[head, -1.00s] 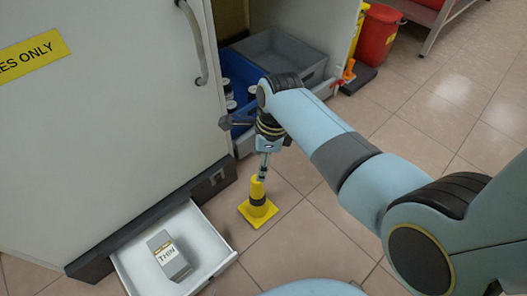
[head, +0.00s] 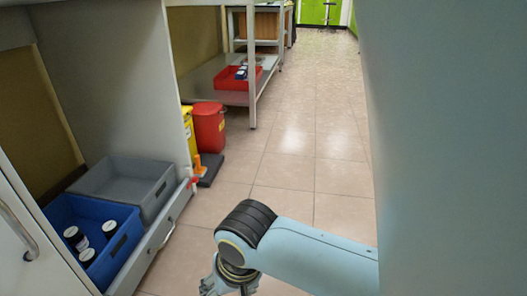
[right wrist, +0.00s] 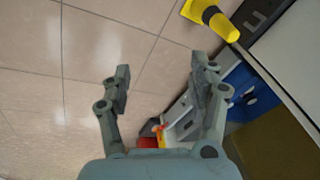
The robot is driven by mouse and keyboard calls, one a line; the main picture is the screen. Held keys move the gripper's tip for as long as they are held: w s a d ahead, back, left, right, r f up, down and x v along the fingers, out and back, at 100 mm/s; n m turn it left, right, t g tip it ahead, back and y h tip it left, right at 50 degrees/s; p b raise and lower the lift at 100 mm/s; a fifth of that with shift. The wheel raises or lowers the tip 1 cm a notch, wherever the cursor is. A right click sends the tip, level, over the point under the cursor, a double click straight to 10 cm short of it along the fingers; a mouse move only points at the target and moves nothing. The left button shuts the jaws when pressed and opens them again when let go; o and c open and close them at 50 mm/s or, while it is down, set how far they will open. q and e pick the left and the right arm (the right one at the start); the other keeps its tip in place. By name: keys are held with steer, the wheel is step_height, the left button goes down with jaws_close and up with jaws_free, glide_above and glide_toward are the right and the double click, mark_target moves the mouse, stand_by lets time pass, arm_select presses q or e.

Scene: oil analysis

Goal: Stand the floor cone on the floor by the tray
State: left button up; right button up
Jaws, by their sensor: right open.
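The floor cone (right wrist: 212,18), yellow with a black band, is at the top edge of the right wrist view, partly cut off, on the tiled floor near the cabinet front. It is out of the head view now. My right gripper (right wrist: 160,72) is open with nothing between its fingers, and is apart from the cone. In the head view it shows only partly at the bottom edge (head: 228,284). The white tray is in neither view now. My left gripper is not in view.
A blue crate (head: 69,211) with several dark jars and a grey crate (head: 113,174) sit in a pulled-out cabinet drawer. A red bin (head: 209,129) stands behind it. A metal shelf rack (head: 252,104) holds a red tray (head: 230,79). The tiled aisle (head: 300,160) is clear.

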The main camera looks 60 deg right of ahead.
steer(key=s+d+r+n+t, duration=0.1)
steer(key=s+r+n, duration=0.6)
steer(key=r+n, duration=0.2)
steer(key=shift+s+r, duration=0.15)
steer(key=shift+r, duration=0.1)
steer(key=shift+f, duration=0.1)
